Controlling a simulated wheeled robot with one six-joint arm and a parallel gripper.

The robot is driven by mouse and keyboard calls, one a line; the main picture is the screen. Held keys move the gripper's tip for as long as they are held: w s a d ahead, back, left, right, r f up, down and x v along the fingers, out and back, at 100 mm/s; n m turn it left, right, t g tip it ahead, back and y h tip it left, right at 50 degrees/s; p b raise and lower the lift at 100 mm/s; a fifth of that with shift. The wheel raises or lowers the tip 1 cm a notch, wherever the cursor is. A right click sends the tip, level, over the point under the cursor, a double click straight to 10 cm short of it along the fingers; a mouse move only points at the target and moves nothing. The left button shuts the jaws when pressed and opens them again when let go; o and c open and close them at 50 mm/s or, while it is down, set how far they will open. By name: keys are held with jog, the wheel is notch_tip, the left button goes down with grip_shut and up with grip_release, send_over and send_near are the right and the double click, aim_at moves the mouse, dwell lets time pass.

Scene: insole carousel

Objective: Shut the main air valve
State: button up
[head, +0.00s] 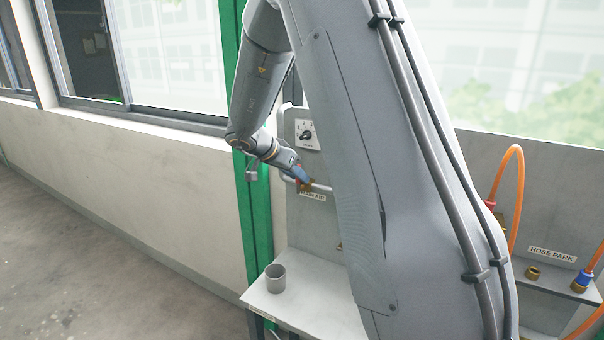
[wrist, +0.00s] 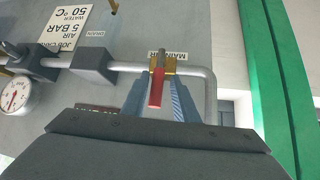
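The main air valve has a brass body (wrist: 168,66) on a grey pipe (wrist: 130,66) and a red lever (wrist: 157,88). In the wrist view the lever lies crosswise to the pipe and points toward my gripper. My gripper (wrist: 160,98) has one finger on each side of the lever, with a gap seen on the right side; contact on the left is unclear. In the head view my gripper (head: 300,176) is at the valve, just above the MAIN AIR label (head: 313,196), and its fingers hide part of the valve.
A grey panel (head: 300,235) stands behind the valve, with a dial plate (head: 307,135) above. A grey cup (head: 275,278) stands on the shelf (head: 300,305) below. A gauge (wrist: 15,95) and pipe bracket (wrist: 93,62) lie left in the wrist view. A green post (wrist: 270,70) stands right.

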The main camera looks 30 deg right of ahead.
jog(key=shift+o, duration=0.2)
jog(key=shift+d, duration=0.15)
jog(key=shift+r, duration=0.1)
jog(key=b+v, duration=0.2)
jog(key=v, duration=0.5)
jog(key=shift+a+r, duration=0.2)
jog(key=shift+a, duration=0.1)
